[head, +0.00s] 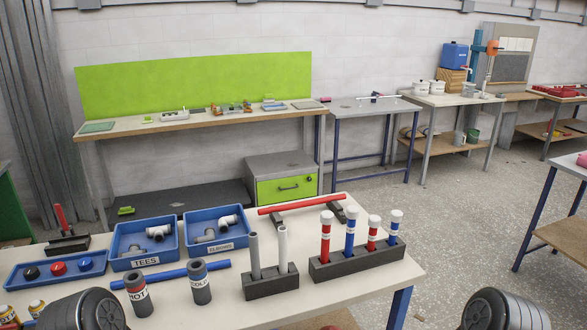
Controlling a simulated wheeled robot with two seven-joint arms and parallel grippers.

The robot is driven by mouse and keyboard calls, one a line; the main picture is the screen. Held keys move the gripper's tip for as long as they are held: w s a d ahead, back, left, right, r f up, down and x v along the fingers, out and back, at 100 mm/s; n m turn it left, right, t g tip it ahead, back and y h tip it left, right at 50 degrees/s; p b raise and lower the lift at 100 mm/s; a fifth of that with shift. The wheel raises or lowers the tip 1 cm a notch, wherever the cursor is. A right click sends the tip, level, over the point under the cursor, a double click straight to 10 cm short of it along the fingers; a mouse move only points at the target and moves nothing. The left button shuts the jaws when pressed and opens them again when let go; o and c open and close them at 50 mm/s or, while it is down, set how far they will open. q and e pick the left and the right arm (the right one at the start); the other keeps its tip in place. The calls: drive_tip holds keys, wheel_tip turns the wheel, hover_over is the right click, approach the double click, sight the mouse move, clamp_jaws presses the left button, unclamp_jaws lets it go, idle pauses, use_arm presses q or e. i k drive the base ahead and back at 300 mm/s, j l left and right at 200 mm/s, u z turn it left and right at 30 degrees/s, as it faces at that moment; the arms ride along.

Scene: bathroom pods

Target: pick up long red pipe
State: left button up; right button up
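The long red pipe (301,203) lies level near the back edge of the near white table, to the right of the blue bins. It rests across dark supports (337,214) near its right end and middle. Nothing is touching it from above. Neither of my grippers shows in the head view; only dark round parts of my arms show at the bottom left and bottom right corners.
In front stand a dark rack (357,258) of red and blue capped pipes and a block (271,281) with two grey pipes. A blue pipe (170,275), two labelled cylinders (199,282) and the tees bin (144,262) and elbows bin (216,248) are to the left.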

sight(340, 197)
drive_tip(key=i+l, duration=0.2)
drive_tip(key=i+l+u, duration=0.15)
drive_tip(key=l, duration=0.25)
drive_tip(key=i+l+u, duration=0.2)
drive_tip(key=l, duration=1.15)
drive_tip(key=l+u, duration=0.25)
drive_tip(key=l, duration=1.15)
drive_tip(key=i+l+u, duration=0.1)
drive_tip(key=l, duration=0.25)
drive_tip(key=i+l+u, duration=0.15)
drive_tip(key=l, duration=0.25)
drive_tip(key=i+l+u, duration=0.1)
drive_tip(key=l, duration=0.3)
drive_tip(key=i+l+u, duration=0.15)
drive_tip(key=l, duration=0.25)
drive_tip(key=i+l+u, duration=0.1)
drive_tip(key=l, duration=0.35)
drive_tip(key=i+l+u, duration=0.1)
drive_tip(key=i+l, duration=0.15)
drive_tip(key=i+l+u, duration=0.1)
drive_tip(key=i+l, duration=0.2)
drive_tip(key=l, duration=0.15)
drive_tip(key=i+l, duration=0.2)
drive_tip(key=l, duration=0.15)
drive_tip(key=i+l+u, duration=0.15)
drive_tip(key=l, duration=0.25)
drive_tip(key=i, duration=0.1)
